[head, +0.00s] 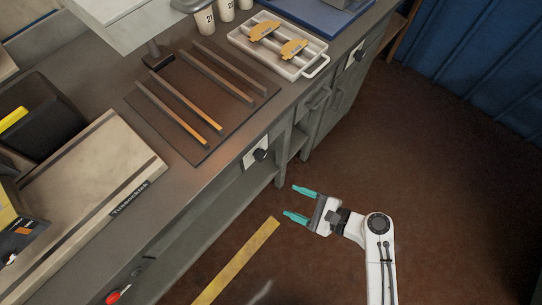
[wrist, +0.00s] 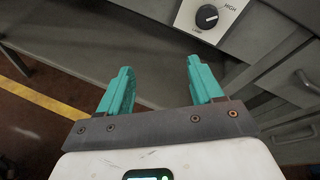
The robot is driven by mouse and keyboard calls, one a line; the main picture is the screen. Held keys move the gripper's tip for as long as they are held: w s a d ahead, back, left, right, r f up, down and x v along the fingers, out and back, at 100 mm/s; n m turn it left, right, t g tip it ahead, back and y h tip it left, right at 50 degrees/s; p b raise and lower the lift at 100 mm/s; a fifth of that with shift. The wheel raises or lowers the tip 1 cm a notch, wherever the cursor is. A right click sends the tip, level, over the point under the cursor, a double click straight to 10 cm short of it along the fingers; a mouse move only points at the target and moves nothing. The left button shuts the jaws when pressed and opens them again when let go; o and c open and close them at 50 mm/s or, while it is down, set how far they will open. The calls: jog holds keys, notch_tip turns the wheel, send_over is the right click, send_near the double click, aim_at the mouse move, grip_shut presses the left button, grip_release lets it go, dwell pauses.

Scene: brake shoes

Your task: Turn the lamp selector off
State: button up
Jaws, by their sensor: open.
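The lamp selector is a round black knob (wrist: 207,17) on a white plate at the top of the wrist view. "HIGH" is readable to its right and "LAMP" below it. A small pale mark shows on the knob; its exact setting is hard to read. In the head view what looks like the same knob (head: 261,155) sits on the bench front, below the dark mat. My gripper (head: 289,201) is open and empty, with teal fingers pointing toward the bench front, apart from the knob. In the wrist view my gripper (wrist: 160,65) stays below the knob, not touching it.
A second black knob (head: 359,55) is on the bench front farther back. Drawers (head: 318,98) lie between the two knobs. A red button (head: 113,297) is at the lower left. The bench top holds a mat (head: 235,117) with bars and a white tray (head: 311,70). The floor around my gripper is clear.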

aim_at(264, 158)
jog(key=w+a+m+t, duration=0.1)
jog(key=w+a+m, duration=0.2)
jog(key=w, duration=0.1)
jog(key=w+a+r+m+t, duration=0.1)
jog(key=w+a+m+t, duration=0.1)
jog(key=w+a+m, duration=0.1)
jog(key=w+a+m+t+y, duration=0.1)
jog(key=w+a+m, duration=0.2)
jog(key=w, duration=0.2)
jog(key=shift+a+r+m+t, duration=0.2)
jog(key=shift+a+m+t, duration=0.1)
jog(key=shift+a, duration=0.05)
jog(key=shift+s, duration=0.1)
jog(key=c, duration=1.1)
